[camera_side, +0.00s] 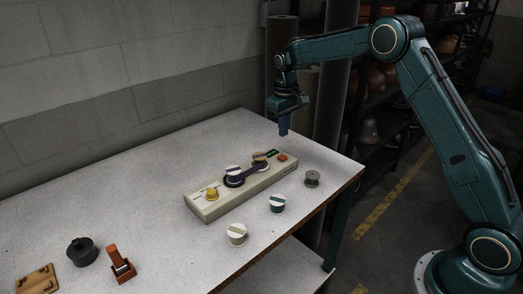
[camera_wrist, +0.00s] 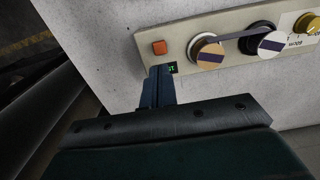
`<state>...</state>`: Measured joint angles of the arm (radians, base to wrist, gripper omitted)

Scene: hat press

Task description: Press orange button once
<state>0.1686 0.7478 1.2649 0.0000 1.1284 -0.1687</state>
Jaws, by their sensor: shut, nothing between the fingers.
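The orange button (camera_side: 282,157) sits at the right end of a long cream control box on the table. My gripper (camera_side: 284,131) points down above that end of the box, shut and empty. Whether the button is pressed in cannot be told.
The control box (camera_side: 212,210) also carries a tan knob (camera_wrist: 211,52), a white-topped knob (camera_wrist: 271,45) and a yellow knob (camera_side: 212,193). Loose knobs (camera_side: 237,234) (camera_side: 277,203) and a grey spool (camera_side: 312,178) stand in front. An orange-red tool (camera_side: 120,264) lies at the left.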

